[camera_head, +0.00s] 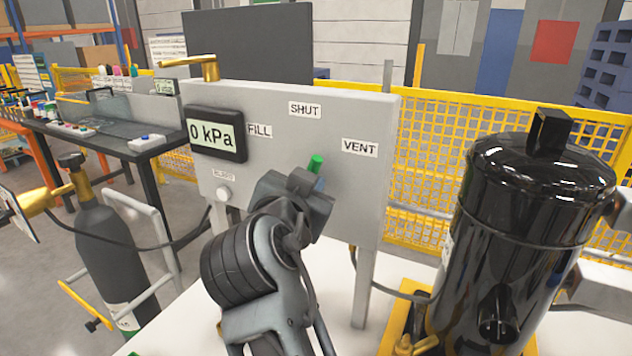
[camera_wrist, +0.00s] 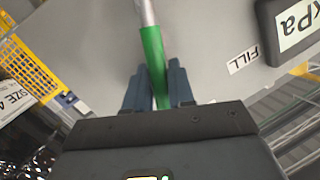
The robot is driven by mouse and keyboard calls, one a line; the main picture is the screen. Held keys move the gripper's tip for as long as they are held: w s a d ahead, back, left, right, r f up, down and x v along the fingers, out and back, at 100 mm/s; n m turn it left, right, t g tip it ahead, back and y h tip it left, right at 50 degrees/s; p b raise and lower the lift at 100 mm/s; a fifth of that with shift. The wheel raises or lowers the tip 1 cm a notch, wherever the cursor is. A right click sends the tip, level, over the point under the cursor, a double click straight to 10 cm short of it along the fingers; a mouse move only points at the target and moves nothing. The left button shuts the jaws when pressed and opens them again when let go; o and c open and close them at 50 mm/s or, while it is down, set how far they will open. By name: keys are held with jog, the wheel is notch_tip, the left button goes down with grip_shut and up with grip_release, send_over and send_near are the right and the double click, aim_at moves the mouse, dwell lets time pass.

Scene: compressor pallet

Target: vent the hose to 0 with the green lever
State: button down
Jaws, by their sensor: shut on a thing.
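The green lever (camera_head: 316,163) sticks out above my gripper on the grey panel (camera_head: 270,110). Its tip points up and slightly right, between the SHUT label (camera_head: 304,110) and the VENT label (camera_head: 360,148). My gripper (camera_head: 307,184) hides its lower part. In the wrist view the green grip (camera_wrist: 152,48) runs between my two fingers, which are shut on it. The gauge (camera_head: 215,134) on the panel reads 0 kPa. The FILL label (camera_head: 259,131) is right beside the gauge.
A black tank (camera_head: 525,220) stands right of the panel. A dark gas cylinder (camera_head: 105,245) with a brass valve stands at left, and a hose runs from it toward the panel. A white button (camera_head: 223,193) sits below the gauge. Yellow mesh fencing (camera_head: 440,170) is behind.

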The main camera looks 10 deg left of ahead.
jog(key=shift+w+a+r+n+g+h+p, duration=0.2)
jog(key=shift+a+n+p, duration=0.15)
jog(key=shift+a+n, duration=0.15)
jog(key=shift+w+a+r+n+g+h+p, duration=0.1)
jog(key=shift+a+n+g+p, duration=0.1)
jog(key=shift+a+n+p, duration=0.3)
jog(key=shift+w+a+n, duration=0.15)
jog(key=shift+a+n, duration=0.05)
jog(key=shift+n, duration=0.4)
jog(key=shift+f, duration=0.1)
jog(key=c, duration=1.1)
grip_release()
jog(key=shift+o, duration=0.2)
jog(key=b+v, duration=0.1)
jog(key=v, duration=0.6)
jog(key=shift+s+a, duration=0.2)
jog(key=shift+s, duration=0.15)
